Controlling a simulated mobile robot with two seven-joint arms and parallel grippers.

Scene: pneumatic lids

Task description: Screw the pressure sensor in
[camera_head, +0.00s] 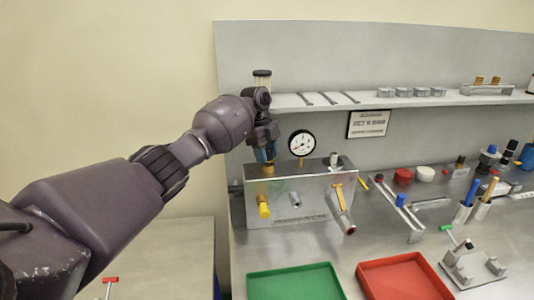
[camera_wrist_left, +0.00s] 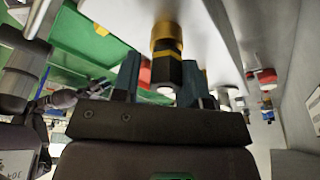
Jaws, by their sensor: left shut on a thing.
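The pressure sensor (camera_wrist_left: 166,42) has a brass collar and a dark body with a pale end. My left gripper (camera_head: 266,152) is shut on its dark body, with a finger on each side in the left wrist view (camera_wrist_left: 160,82). In the head view the sensor's brass part (camera_head: 267,169) is at the top left of the grey manifold block (camera_head: 290,199). The brass end meets the block's surface in the left wrist view. I cannot tell how deep the thread sits. The gripper hides most of the sensor in the head view.
A round gauge (camera_head: 301,143) stands on the block, right of my gripper. A shelf (camera_head: 390,102) runs behind. A green tray (camera_head: 294,284) and a red tray (camera_head: 405,278) lie in front. Loose parts and tools crowd the right. A dark arm shows left in the wrist view.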

